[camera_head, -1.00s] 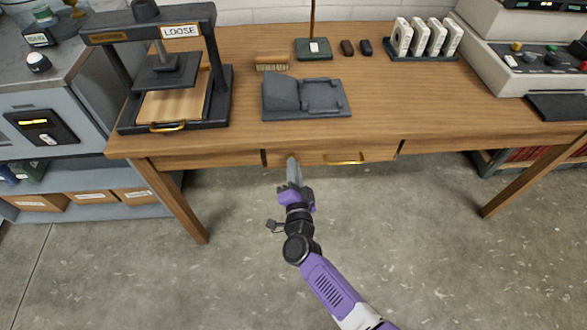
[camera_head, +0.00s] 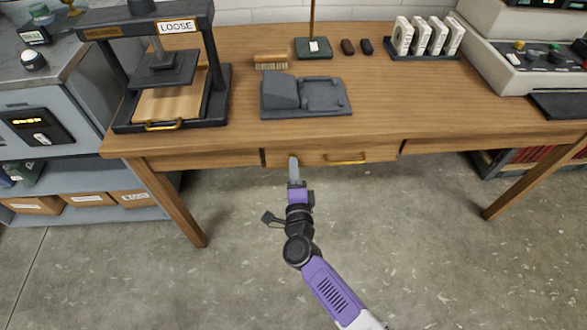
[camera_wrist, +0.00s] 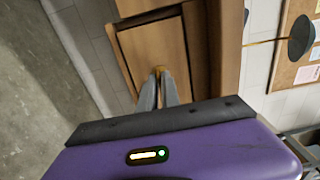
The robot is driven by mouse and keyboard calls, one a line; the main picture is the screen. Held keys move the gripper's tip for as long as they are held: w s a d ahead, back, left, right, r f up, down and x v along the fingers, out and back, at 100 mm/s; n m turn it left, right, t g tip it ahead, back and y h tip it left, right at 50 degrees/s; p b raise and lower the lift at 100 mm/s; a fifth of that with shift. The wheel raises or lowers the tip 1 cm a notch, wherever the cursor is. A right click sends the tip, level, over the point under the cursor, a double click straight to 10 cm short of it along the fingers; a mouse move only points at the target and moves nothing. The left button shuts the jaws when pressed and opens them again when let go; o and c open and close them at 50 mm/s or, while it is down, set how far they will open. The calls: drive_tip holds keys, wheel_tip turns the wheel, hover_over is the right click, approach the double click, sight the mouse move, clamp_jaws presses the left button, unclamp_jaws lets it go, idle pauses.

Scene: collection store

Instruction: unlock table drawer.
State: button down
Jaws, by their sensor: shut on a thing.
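My gripper (camera_head: 294,162) points at the left part of the drawer front. In the wrist view, my gripper's fingertips (camera_wrist: 162,76) are closed together on a small brass-coloured piece (camera_wrist: 158,70) against the drawer front (camera_wrist: 152,48). It looks like a key, but the fingers hide most of it. The lock itself cannot be made out.
A grey cabinet (camera_head: 45,120) stands at left. The floor (camera_head: 410,235) around my arm is clear.

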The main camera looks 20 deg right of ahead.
idle(0.4)
drive_tip(key=c, duration=1.6)
unclamp_jaws()
drive_tip(key=shift+c, duration=0.2)
drive_tip(key=p+v, duration=0.1)
drive_tip(key=v, duration=0.6)
drive_tip(key=shift+s, duration=0.35)
drive_tip(key=shift+a, duration=0.15)
